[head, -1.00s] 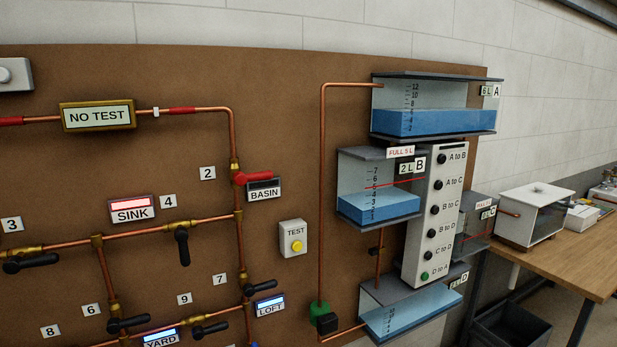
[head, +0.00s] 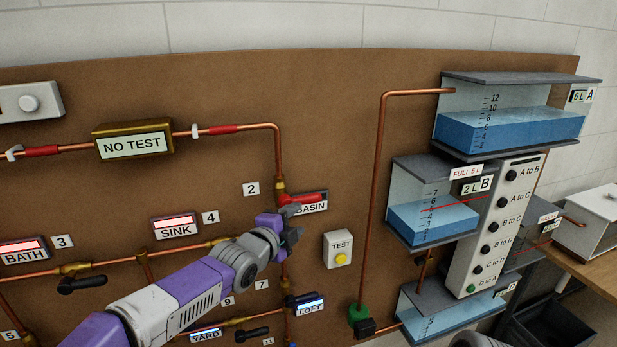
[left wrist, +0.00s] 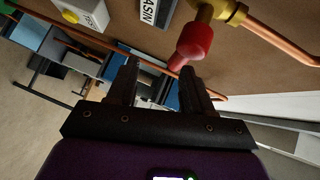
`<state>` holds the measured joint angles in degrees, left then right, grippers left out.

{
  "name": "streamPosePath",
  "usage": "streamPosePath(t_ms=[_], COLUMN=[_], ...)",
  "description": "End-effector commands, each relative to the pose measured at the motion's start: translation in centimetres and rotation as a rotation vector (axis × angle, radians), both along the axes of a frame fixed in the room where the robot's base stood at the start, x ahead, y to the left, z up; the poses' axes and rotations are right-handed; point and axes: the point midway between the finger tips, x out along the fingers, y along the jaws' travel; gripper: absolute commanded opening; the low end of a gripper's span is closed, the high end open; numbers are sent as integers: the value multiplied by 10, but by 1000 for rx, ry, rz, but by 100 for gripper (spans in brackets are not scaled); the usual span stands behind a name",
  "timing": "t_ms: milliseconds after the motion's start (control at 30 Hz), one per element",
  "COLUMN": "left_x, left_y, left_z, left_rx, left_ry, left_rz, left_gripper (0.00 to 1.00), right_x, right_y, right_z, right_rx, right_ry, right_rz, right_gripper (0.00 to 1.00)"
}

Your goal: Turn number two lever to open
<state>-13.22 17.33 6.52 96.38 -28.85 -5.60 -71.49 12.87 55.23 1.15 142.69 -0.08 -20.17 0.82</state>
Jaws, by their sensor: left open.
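The number two lever (head: 303,198) is red and sits on the copper pipe just right of the "2" label (head: 251,189). It points right, crosswise to the vertical pipe, and partly covers the BASIN sign (head: 313,208). My left gripper (head: 296,226) is open and empty, just below the lever, and hides part of the pipe. In the left wrist view the red lever (left wrist: 195,43) is seen nearly end-on, beyond the open fingers (left wrist: 157,78) and nearer the right-hand one. I see no clear contact. My right gripper is not in view.
A TEST box (head: 338,248) with a yellow button is right of my left gripper. The SINK sign (head: 175,227) and BATH sign (head: 25,250) are lit red. Black levers, such as one by label 3 (head: 82,284), sit lower. Water tanks (head: 510,130) stand at the right.

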Motion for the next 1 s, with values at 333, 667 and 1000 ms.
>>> streamPosePath(t_ms=[333, 667, 1000], left_x=[16, 55, 64], left_y=[-12, -31, -35], left_z=[23, 18, 15], left_rx=[39, 37, 37], left_ry=[-60, -58, -58], left_rz=[-11, -9, -9], left_gripper=[51, 51, 51], right_x=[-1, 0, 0], right_y=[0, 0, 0], right_z=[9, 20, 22], right_rx=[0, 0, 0], right_ry=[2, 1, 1], right_rz=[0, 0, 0], right_gripper=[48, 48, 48])
